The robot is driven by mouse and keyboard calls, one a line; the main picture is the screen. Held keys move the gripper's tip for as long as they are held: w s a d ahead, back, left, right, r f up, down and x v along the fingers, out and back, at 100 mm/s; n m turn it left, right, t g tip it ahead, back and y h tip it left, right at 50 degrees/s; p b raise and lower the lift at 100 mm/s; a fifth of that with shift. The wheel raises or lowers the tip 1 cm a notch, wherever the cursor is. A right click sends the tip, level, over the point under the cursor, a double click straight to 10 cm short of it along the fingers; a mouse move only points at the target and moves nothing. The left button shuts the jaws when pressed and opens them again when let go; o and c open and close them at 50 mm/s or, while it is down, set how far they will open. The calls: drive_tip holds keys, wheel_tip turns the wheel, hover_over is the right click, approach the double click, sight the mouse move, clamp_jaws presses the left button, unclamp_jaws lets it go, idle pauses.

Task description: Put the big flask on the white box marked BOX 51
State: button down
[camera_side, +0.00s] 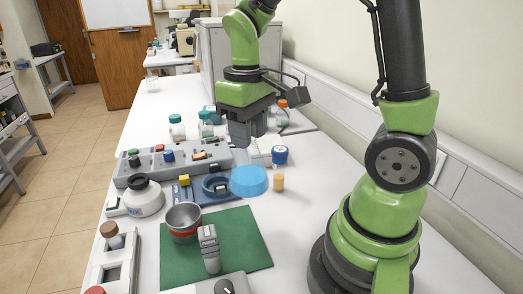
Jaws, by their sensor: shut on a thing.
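I cannot read a BOX 51 mark anywhere.
A grey device (170,166), a white black-topped vessel (142,199) and a metal cup (184,218) are left. The green mat (248,243) is partly bare.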

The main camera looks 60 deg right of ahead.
drive_tip(key=w+d+r+m, duration=0.1)
drive_tip(key=w+d, duration=0.3)
drive_tip(key=d, duration=0.2)
drive_tip(key=w+d+r, duration=0.2)
drive_tip(key=w+d, duration=0.2)
drive_tip(key=d, duration=0.2)
drive_tip(key=d+m, duration=0.1)
drive_tip(key=d, duration=1.2)
wheel_tip(320, 180, down, 9)
drive_tip(key=shift+s+a, duration=0.2)
drive_tip(key=shift+s, duration=0.2)
drive_tip(key=c, duration=0.7)
unclamp_jaws()
drive_tip(key=shift+c, duration=0.2)
